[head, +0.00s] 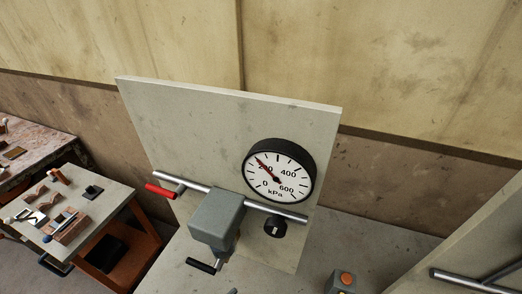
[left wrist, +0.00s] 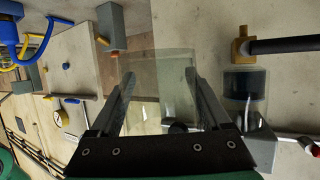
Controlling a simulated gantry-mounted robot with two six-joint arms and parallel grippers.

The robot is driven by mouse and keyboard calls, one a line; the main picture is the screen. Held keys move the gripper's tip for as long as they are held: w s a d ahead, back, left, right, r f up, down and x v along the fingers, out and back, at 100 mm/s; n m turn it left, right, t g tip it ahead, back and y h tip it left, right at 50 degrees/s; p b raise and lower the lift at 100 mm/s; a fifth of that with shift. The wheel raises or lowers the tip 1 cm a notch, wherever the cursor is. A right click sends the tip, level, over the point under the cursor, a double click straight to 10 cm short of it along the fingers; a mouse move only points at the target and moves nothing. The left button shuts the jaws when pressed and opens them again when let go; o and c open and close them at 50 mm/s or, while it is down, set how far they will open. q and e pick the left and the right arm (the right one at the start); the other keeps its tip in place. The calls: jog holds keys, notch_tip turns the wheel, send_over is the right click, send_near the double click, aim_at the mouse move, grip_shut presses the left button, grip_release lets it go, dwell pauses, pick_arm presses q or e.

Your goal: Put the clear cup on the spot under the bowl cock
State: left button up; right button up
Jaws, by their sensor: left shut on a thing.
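My left gripper (left wrist: 164,98) is shut on the clear cup (left wrist: 160,75), which shows as a see-through shape between and beyond the fingers in the left wrist view. To its right, apart from it, is a clear bowl with dark contents (left wrist: 245,83). A brass fitting (left wrist: 242,48) on a dark rod sits beside the bowl. I cannot tell for sure which part is the bowl cock, and I cannot make out the spot. Neither gripper nor the cup shows in the head view.
In the head view an upright panel (head: 170,115) carries a pressure gauge (head: 278,172), a red-handled lever (head: 160,191) and a grey box (head: 216,220) with a crank. A button box (head: 342,282) stands at lower right. Cluttered benches are at left.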

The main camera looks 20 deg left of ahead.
pick_arm(q)
jog(key=d+f+m+g+h, duration=0.1)
jog(key=d+f+m+h, duration=0.1)
jog(key=d, duration=0.3)
jog(key=shift+d+f, duration=0.4)
jog(key=shift+f, duration=0.1)
